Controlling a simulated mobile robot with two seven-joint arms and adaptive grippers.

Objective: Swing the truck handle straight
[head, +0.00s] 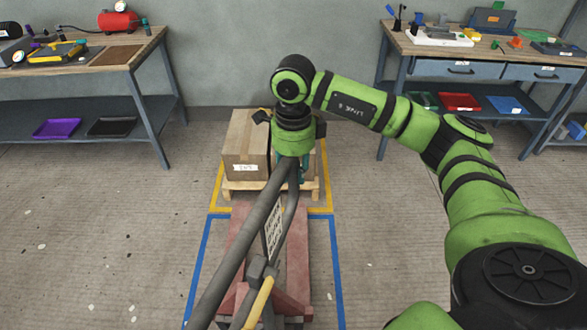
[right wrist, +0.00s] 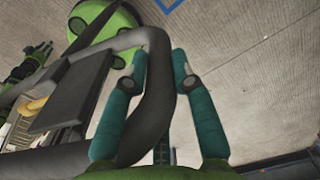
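The truck handle (head: 241,250) is a dark grey tube loop that runs slanted from the lower left up to the middle in the head view. It carries a label plate (head: 272,232) and a yellow lever (head: 260,303). The red pallet truck (head: 296,255) lies below it. My right gripper (head: 298,172) is at the far end of the loop. In the right wrist view its teal fingers (right wrist: 161,62) stand close on both sides of the bent tube (right wrist: 156,95) and appear closed on it. The fingertips are mostly hidden in the head view.
A cardboard box (head: 243,146) stands on a wooden pallet (head: 243,190) inside yellow floor tape (head: 216,188). Blue tape (head: 198,262) borders the truck. Workbenches stand at back left (head: 135,58) and back right (head: 400,43). The floor on the left is clear.

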